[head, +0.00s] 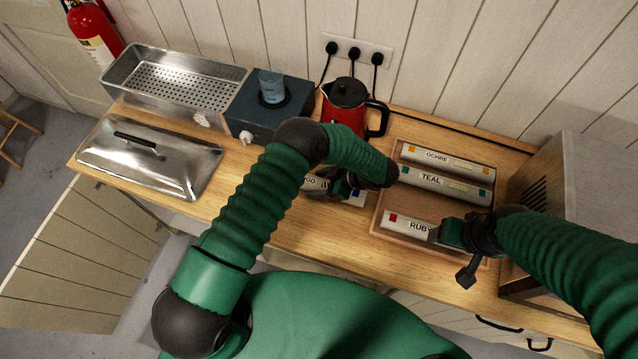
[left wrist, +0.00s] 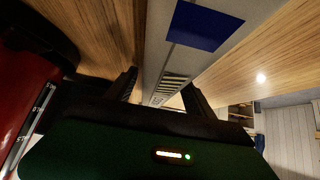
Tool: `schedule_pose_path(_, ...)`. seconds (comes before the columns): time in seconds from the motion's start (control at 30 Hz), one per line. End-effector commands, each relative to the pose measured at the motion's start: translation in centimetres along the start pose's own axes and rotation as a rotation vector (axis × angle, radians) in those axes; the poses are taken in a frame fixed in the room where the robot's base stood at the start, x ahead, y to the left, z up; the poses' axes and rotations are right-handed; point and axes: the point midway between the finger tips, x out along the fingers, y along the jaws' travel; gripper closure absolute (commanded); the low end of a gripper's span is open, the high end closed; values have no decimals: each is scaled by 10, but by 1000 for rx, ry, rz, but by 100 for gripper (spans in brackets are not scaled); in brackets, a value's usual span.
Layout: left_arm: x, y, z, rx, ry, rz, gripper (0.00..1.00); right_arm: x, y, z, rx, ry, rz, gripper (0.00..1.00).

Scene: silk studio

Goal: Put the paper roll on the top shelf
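A white paper roll (head: 313,183) with a label ending in "GO" and a blue square lies at the middle of the counter, left of a wooden tray (head: 376,222). My left gripper (head: 343,186) is over it and hides its middle. In the left wrist view the roll (left wrist: 190,40) runs between my fingers, one on each side; whether they press on it is unclear. Rolls marked OCHRE (head: 437,157), TEAL (head: 430,177) and RUBY (head: 405,222) lie in the tray. My right gripper (head: 446,235) is at the RUBY roll's right end; its fingers are unclear.
A red kettle (head: 343,108) stands behind the left gripper, beside a dark blue box (head: 262,118) with a glass beaker. A steel basin (head: 172,85) and its lid (head: 150,158) are at the left. A wooden cabinet (head: 590,165) stands at the right.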

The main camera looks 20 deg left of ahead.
Motion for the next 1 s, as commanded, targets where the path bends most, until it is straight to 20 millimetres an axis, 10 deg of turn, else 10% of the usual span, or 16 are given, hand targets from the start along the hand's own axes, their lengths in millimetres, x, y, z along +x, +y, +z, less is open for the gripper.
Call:
schedule_pose_path(0.43, 0, 0, 0, 0, 0, -1, 98, 0, 0, 0, 0, 0, 0, 32)
schedule_pose_path(1.0, -21, 1, -21, -2, 0, 2, 98, 15, 0, 4, 0, 0, 0, 32)
